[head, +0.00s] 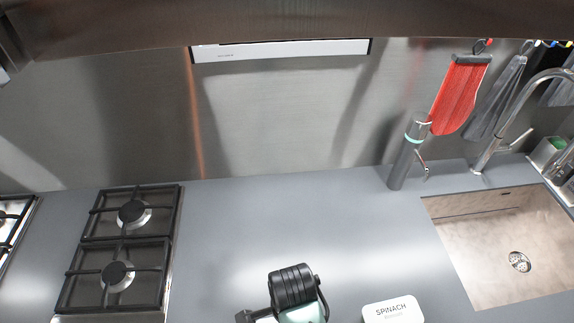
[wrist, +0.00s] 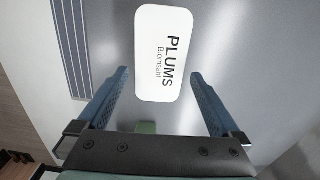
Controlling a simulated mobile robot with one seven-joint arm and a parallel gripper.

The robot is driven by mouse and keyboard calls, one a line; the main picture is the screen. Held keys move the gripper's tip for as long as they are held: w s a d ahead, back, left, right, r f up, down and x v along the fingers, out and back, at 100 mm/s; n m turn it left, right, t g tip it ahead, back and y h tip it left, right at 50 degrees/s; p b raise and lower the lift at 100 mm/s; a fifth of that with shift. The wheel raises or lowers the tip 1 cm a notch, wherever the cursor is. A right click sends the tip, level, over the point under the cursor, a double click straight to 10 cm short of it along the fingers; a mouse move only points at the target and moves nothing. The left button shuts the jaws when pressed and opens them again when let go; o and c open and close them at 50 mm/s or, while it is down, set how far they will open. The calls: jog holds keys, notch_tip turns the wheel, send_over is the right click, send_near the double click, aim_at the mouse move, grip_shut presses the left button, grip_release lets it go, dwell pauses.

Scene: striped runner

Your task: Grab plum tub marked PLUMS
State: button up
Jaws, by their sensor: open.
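The plum tub (wrist: 157,50) shows in the wrist view as a white rounded lid with dark lettering PLUMS. It lies on a grey surface, near the top middle of that view. My gripper (wrist: 159,73) is open, with its two blue fingers spread to the left and right of the tub's lower half in the picture. I see a gap on both sides, and no contact shows. How far the fingertips are above the lid, I cannot tell. The plum tub does not show in the head view.
A white tub marked SPINACH (head: 393,311) stands at the head view's bottom edge, right of my arm. A gas hob (head: 118,250) is at left, a sink (head: 500,245) and tap (head: 497,140) at right. Dark stripes (wrist: 75,45) run left of the plum tub.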

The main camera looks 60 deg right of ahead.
notch_tip(320, 180, down, 3)
jog(key=shift+w+r, duration=0.1)
jog(key=shift+r, duration=0.1)
jog(key=shift+w+a+f+p, duration=0.15)
jog(key=shift+f+p, duration=0.25)
jog(key=shift+f, duration=0.9)
jog(key=shift+w+a+f+p, duration=0.1)
jog(key=shift+a+f+p, duration=0.2)
jog(key=shift+f, duration=1)
jog(key=shift+d, duration=0.1)
grip_shut()
jog(key=shift+r, duration=0.1)
